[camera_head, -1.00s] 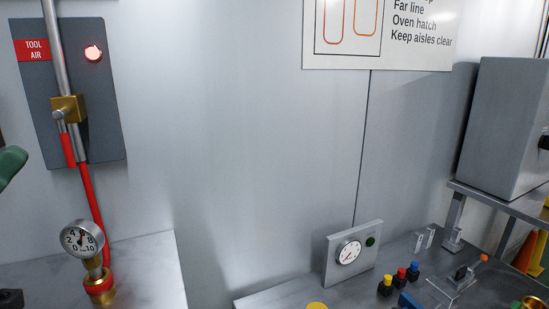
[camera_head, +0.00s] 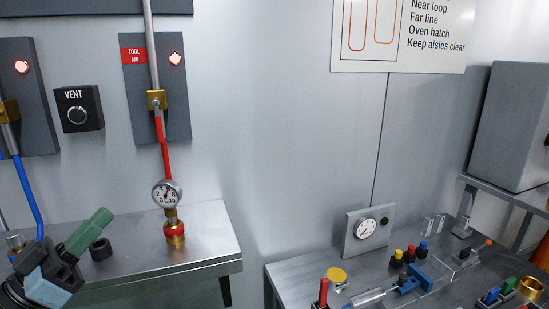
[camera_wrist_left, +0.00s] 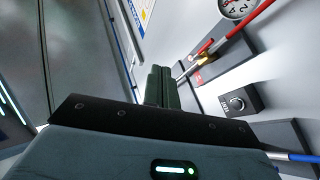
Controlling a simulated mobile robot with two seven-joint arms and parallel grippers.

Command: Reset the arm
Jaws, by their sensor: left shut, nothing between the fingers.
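My left gripper (camera_head: 108,213) is in the lower left of the head view, with its green fingers pressed together and nothing between them. It appears in front of the left bench, beside a black cylindrical piece (camera_head: 101,250); I cannot tell whether it is clear of that piece. In the left wrist view the shut fingers (camera_wrist_left: 158,85) point toward the wall and touch nothing that I can see. My right gripper is out of view.
The right bench holds several small parts.

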